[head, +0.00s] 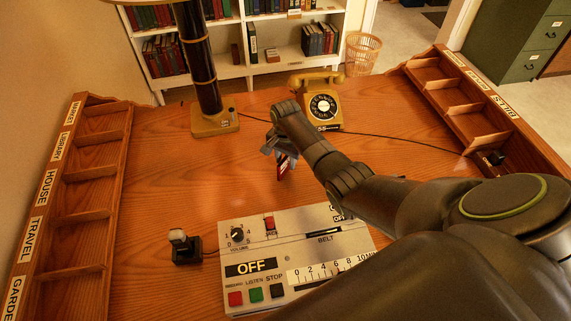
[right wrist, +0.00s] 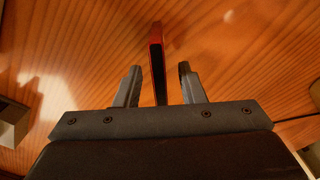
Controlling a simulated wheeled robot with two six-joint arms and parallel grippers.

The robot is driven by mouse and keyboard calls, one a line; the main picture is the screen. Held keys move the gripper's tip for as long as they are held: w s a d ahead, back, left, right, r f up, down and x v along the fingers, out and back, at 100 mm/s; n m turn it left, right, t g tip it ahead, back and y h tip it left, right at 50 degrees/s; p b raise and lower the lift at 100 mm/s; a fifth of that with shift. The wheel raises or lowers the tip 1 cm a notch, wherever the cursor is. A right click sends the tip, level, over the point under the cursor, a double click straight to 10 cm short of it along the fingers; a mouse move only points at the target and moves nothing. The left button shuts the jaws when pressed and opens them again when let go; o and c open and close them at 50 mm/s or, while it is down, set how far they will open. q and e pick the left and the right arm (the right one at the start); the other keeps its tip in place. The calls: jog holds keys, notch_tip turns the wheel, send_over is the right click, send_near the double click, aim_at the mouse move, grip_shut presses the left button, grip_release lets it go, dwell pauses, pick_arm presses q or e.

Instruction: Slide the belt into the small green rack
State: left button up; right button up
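A thin red and dark flat piece (head: 284,167) is at my right gripper (head: 272,150), above or on the middle of the desk; I cannot tell if it is the belt. In the right wrist view the red piece (right wrist: 157,62) stands edge-on between the two fingers of my right gripper (right wrist: 158,85), with a gap on each side, so the gripper looks open around it. I see no small green rack on the desk. My left gripper is not in view.
A grey machine (head: 262,235) with a BELT slot stands at the front. A small black switch (head: 186,247) is left of it. A yellow telephone (head: 322,105) and a lamp base (head: 214,118) stand behind. Wooden label racks (head: 85,180) line both sides. The left-middle desk is clear.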

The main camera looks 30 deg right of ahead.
jog(key=shift+c, duration=0.2)
grip_shut()
jog(key=shift+r, duration=0.1)
